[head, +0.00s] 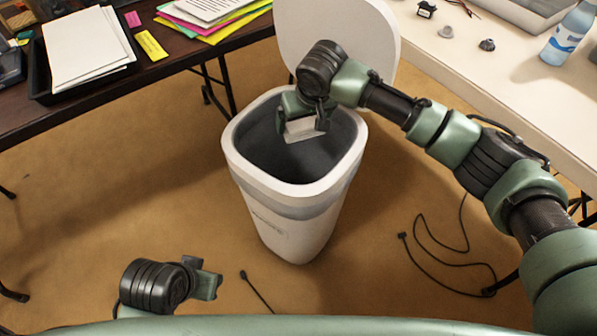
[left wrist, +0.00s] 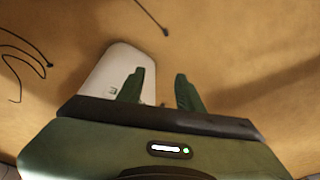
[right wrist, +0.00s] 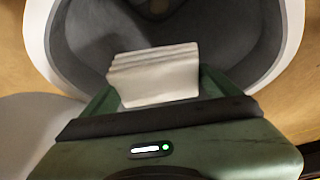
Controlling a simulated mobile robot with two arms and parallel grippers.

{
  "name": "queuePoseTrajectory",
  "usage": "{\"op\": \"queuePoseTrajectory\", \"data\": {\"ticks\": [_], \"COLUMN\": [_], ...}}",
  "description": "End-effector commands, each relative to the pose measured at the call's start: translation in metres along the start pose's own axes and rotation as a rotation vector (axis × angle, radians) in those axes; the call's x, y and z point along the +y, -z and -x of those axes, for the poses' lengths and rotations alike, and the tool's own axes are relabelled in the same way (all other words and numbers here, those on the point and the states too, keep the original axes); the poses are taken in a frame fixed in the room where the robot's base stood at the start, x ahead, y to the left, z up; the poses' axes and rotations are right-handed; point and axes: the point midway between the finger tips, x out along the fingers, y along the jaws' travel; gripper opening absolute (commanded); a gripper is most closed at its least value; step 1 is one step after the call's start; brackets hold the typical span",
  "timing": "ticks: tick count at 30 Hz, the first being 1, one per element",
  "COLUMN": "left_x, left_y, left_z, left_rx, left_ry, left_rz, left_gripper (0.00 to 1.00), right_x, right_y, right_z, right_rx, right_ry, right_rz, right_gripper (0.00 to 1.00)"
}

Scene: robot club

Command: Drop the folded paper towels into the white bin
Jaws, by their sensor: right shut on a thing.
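The white bin (head: 300,215) stands on the floor with its lid (head: 345,35) raised at the back. My right gripper (head: 306,128) is over the bin's opening, shut on the folded paper towels (head: 303,130). The towels are a small white layered stack, also seen in the right wrist view (right wrist: 155,75) between the fingers, with the grey inside of the bin behind them. My left gripper (head: 212,280) is low at the front left, away from the bin. In the left wrist view its two fingers (left wrist: 157,92) are apart with nothing between them, and the bin's outside shows beyond.
A dark table (head: 185,60) at the back left holds a black tray (head: 95,88) of paper and coloured sheets. A pale table (head: 480,75) at the right holds a bottle (head: 567,35) and small parts. Black cables (head: 440,255) lie on the floor beside the bin.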

Motion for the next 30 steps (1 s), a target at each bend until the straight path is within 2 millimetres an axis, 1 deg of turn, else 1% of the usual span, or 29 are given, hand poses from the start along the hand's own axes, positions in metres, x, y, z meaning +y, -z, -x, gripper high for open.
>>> {"op": "queuePoseTrajectory", "data": {"ticks": [1,3,6,13,14,15,23,26,30], "left_x": [0.0,0.0,0.0,0.0,0.0,0.0,0.0,-0.001,-0.001], "left_y": [-0.002,-0.003,-0.003,-0.002,-0.002,-0.002,-0.002,-0.001,0.002], "left_z": [-0.001,0.003,0.007,0.008,0.008,0.008,0.009,0.013,0.021], "left_rx": [0.004,0.006,0.007,0.007,0.007,0.007,0.007,0.007,0.007], "left_ry": [0.001,0.001,0.002,0.002,0.002,0.002,0.002,0.002,0.002], "left_rz": [0.0,0.0,0.001,0.001,0.001,0.001,0.001,0.001,0.001], "left_gripper": [0.36,0.36,0.36,0.36,0.36,0.36,0.36,0.36,0.36], "right_x": [0.0,0.0,0.0,0.0,0.0,0.0,0.0,0.0,0.0], "right_y": [-0.002,-0.003,-0.003,-0.002,-0.002,-0.002,-0.002,-0.001,-0.001], "right_z": [-0.006,-0.007,-0.007,-0.006,-0.006,-0.006,-0.004,0.007,0.033], "right_rx": [0.002,0.001,0.001,0.0,0.0,0.001,0.001,0.002,0.002], "right_ry": [-0.001,-0.001,0.0,0.0,0.0,0.0,0.0,0.001,0.002], "right_rz": [0.0,0.0,0.0,0.0,0.0,0.0,0.0,0.0,0.0], "right_gripper": [0.58,0.58,0.58,0.58,0.96,1.0,1.0,1.0,1.0]}}
